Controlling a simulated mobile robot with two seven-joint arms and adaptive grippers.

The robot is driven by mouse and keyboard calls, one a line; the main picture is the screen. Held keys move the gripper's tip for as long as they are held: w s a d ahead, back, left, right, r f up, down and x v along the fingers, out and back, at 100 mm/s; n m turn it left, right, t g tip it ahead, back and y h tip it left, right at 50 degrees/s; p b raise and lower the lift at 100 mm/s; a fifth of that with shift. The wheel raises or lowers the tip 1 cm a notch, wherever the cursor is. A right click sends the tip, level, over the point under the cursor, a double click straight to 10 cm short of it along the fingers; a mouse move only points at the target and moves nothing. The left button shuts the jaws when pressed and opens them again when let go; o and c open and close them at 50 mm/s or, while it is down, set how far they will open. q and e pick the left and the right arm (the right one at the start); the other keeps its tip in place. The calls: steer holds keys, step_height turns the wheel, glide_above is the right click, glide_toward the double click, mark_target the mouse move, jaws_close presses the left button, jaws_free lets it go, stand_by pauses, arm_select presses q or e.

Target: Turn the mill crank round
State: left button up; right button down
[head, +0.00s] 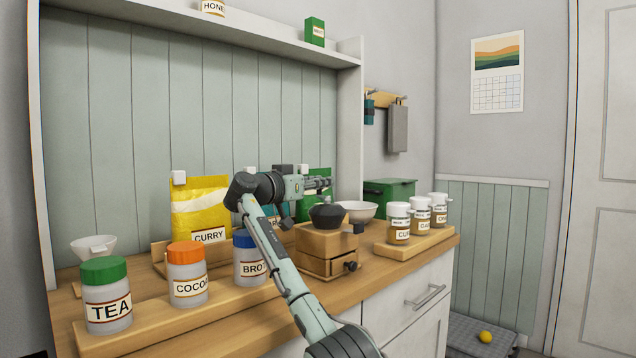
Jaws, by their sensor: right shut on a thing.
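The mill is a wooden box (326,242) with a small drawer and dark knob in front and a dark bowl-shaped top (327,217). It stands on the wooden counter, right of the middle. My right arm rises in front of it and bends over to the right above it. My right gripper (322,184) is above the mill's top, lying about level and pointing right, shut on the mill crank. The crank is mostly hidden, and the fingertips are too small to show the hold clearly. My left gripper is not in view.
A yellow curry bag (200,207) stands behind. Spice jars (398,224) stand on a block at right. A white bowl (357,211) is behind the mill.

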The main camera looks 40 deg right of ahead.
steer(key=c, duration=1.3)
jaws_free()
steer(key=shift+d, duration=0.1)
step_height(320, 180, up, 10)
